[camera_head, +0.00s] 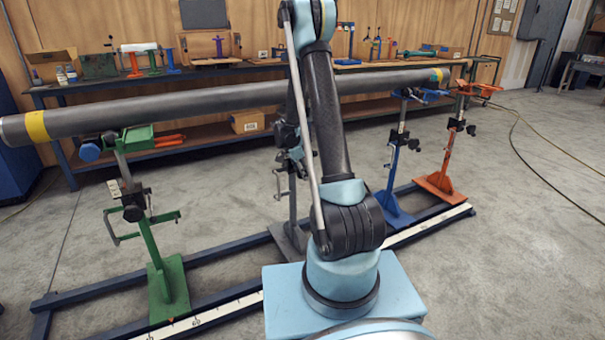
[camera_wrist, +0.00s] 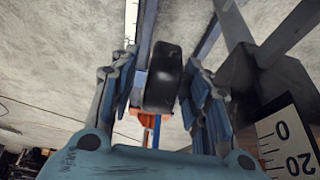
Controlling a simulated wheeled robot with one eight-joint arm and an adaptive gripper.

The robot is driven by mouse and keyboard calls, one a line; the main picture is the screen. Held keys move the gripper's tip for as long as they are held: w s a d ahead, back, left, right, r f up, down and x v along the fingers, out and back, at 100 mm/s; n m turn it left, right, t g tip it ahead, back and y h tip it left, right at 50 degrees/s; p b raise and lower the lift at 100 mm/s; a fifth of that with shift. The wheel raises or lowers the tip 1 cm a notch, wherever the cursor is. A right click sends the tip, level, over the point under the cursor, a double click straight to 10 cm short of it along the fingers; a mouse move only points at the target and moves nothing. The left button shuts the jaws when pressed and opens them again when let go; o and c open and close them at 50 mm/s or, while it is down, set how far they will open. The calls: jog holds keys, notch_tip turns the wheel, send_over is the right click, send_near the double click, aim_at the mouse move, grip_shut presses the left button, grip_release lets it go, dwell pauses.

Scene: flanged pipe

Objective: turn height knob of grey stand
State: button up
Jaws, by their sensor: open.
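The grey stand (camera_head: 292,205) stands in the middle of the row under the pipe (camera_head: 215,100), mostly hidden behind my arm in the head view. In the wrist view a black knob (camera_wrist: 163,80), which looks like its height knob, lies between the two fingers of my gripper (camera_wrist: 160,66). The head view does not show the gripper clearly.
A green stand (camera_head: 168,285) is at the left; a blue stand (camera_head: 392,205) and an orange stand (camera_head: 437,183) are at the right. A white scale strip (camera_wrist: 286,140) is close beside the gripper. Workbenches line the wall; the right floor is mostly clear.

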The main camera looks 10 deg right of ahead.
jog(key=shift+c, duration=0.3)
grip_shut()
jog(key=shift+d+g+y, duration=0.2)
jog(key=shift+g+y, duration=0.2)
jog(key=shift+y, duration=0.8)
jog(key=shift+g+y, duration=0.3)
jog(key=shift+y, duration=0.6)
